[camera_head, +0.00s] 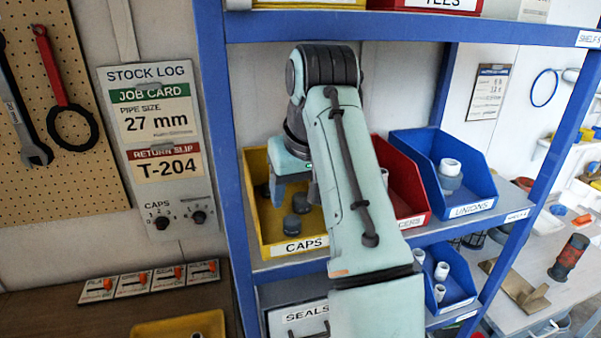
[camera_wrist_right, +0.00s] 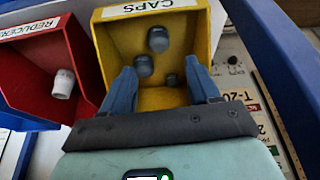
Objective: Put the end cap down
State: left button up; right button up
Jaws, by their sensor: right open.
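The yellow CAPS bin (camera_head: 262,240) sits on the blue shelf; it also shows in the right wrist view (camera_wrist_right: 205,45). Dark grey end caps lie in it: one (camera_wrist_right: 157,39) near the labelled wall, one (camera_wrist_right: 144,65) just beyond my fingers, and one (camera_wrist_right: 172,80) between the fingers' lines, partly in shadow. Two of the caps show in the head view, one at the front (camera_head: 291,224). My right gripper (camera_wrist_right: 162,72) is open, its blue fingers spread wide at the bin with nothing held between them. My arm hides part of the bin in the head view. My left gripper is not in view.
A red REDUCERS bin (camera_head: 409,215) and a blue UNIONS bin (camera_head: 480,190) stand right of the CAPS bin. A blue shelf post (camera_head: 222,150) rises close on the left. A stock log board (camera_head: 158,150) hangs beyond it. A yellow tray (camera_head: 150,330) is at the lower left.

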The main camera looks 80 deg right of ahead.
jog(key=shift+v, duration=1.85)
jog(key=shift+s, duration=0.2)
